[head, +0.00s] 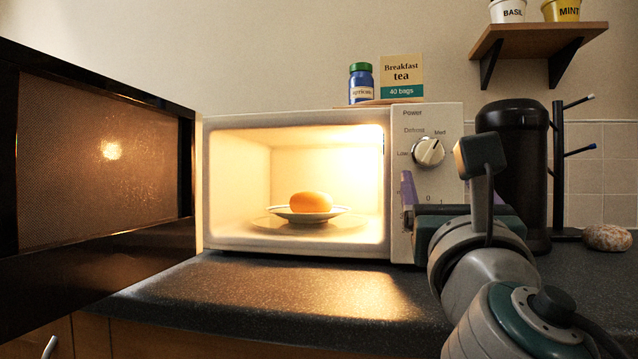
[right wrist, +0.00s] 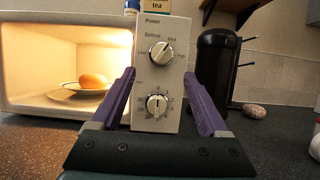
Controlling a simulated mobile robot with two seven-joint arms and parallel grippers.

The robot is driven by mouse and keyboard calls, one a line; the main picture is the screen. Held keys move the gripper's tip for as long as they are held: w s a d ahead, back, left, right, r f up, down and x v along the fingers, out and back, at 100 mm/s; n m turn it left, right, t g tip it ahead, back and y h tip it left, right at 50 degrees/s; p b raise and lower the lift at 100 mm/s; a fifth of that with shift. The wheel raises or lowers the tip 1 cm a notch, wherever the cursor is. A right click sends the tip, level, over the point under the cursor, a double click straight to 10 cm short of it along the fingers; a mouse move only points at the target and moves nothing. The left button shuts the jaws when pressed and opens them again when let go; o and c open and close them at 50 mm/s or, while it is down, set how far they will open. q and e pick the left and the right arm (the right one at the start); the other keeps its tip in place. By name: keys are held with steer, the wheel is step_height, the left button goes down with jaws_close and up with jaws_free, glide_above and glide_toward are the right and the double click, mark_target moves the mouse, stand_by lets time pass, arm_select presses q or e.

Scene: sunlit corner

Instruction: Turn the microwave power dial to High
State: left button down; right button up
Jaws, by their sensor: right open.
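The white microwave (head: 300,115) stands on the dark counter with its door (head: 100,150) swung open to the left. Its power dial (head: 428,152) is the upper knob, marked Low, Defrost and Med in the head view. Its pointer leans up and right, apparently towards Med; the dial also shows in the right wrist view (right wrist: 161,53). My right gripper (head: 436,185) is in front of the control panel, below the power dial. Its purple fingers are apart and empty, with the lower timer dial (right wrist: 157,106) framed between them in the right wrist view (right wrist: 160,76). My left gripper is out of view.
A plate (head: 285,214) with a rounded orange-brown item (head: 311,202) sits inside the lit microwave. A blue jar (head: 361,84) and tea box (head: 402,76) stand on top. A black canister (head: 515,170) is close right of the panel. The front counter (head: 270,300) is clear.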

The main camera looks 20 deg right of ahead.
mark_target(432, 159)
steer(key=x, duration=0.9)
steer(key=shift+s+d, duration=0.15)
jaws_close()
